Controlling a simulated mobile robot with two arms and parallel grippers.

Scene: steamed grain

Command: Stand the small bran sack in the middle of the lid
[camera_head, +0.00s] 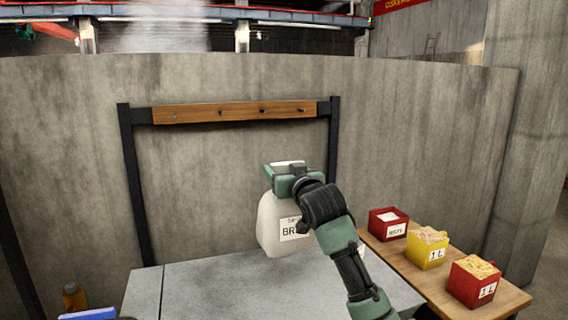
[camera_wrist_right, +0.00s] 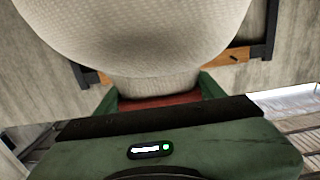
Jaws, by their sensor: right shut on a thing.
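The bran sack (camera_head: 272,230) is off-white with a white label reading "BR…". My right gripper (camera_head: 285,174) is shut on its top, and the sack hangs roughly upright below it. In the right wrist view the sack (camera_wrist_right: 140,35) fills the upper middle, with its neck between the fingers (camera_wrist_right: 160,98). A flat grey top (camera_head: 235,290), which looks like the lid, lies at the bottom of the head view with a seam toward its left. The sack's bottom overlaps its back edge; I cannot tell whether they touch. My left gripper is out of view.
A wooden bench (camera_head: 400,262) at right holds a red box (camera_head: 388,224), a yellow box (camera_head: 427,249) and another red box (camera_head: 473,283). A wooden peg rail (camera_head: 235,112) stands before the concrete wall. A brown bottle (camera_head: 74,298) and a blue thing (camera_head: 90,314) are at lower left.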

